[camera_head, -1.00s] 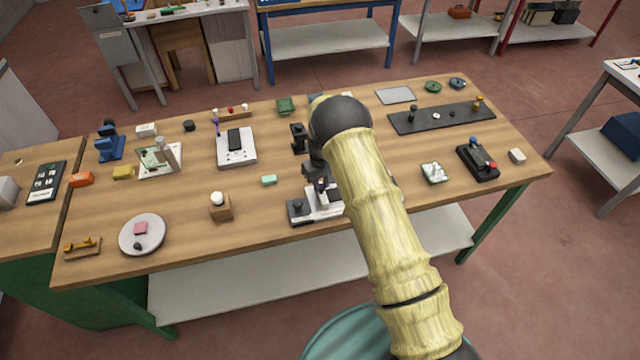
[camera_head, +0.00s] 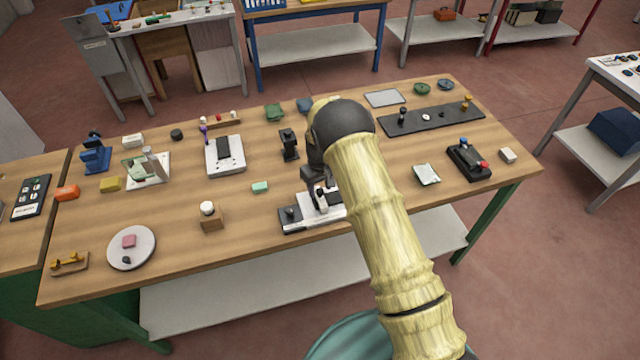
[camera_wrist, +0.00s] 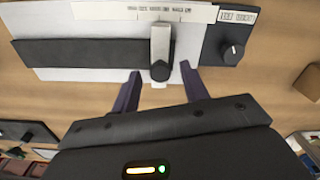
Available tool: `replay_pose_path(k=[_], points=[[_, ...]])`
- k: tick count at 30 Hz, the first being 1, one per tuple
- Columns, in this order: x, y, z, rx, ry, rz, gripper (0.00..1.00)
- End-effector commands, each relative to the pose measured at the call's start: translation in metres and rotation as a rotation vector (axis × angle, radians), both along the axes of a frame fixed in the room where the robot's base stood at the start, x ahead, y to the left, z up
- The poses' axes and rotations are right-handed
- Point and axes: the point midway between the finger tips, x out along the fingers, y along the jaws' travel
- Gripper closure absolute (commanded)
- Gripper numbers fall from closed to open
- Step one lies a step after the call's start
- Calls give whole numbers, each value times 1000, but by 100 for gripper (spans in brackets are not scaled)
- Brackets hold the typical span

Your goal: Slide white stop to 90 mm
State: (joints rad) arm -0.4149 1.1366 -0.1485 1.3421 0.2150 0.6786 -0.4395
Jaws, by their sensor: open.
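The edger fixture (camera_head: 296,226) is a white and black plate with a dark knob, on the wooden table in the head view. In the wrist view its white plate (camera_wrist: 90,73) carries a dark strip, a printed scale along the far edge and a knob block (camera_wrist: 232,48) at right. The white stop (camera_wrist: 161,40) is a pale upright bar with a dark rounded near end, set across the plate. My gripper (camera_wrist: 161,68) is open, its two dark fingers on either side of the stop's near end, with gaps visible. The scale numbers are too small to read.
A wooden block with a white ball (camera_head: 211,222) stands left of the fixture, and a green block (camera_head: 260,187) lies behind it. A black stand (camera_head: 289,145) is farther back. A green-and-white pad (camera_head: 426,174) and a black box (camera_head: 468,162) lie to the right.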

Motion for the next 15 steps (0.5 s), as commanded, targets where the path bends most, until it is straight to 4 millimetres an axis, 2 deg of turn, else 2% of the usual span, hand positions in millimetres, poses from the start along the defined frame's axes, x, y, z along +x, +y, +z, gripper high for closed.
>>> replay_pose_path(k=[8,15], points=[[1,0,17,2,-3,-2,55],[1,0,58,2,-5,-1,55]])
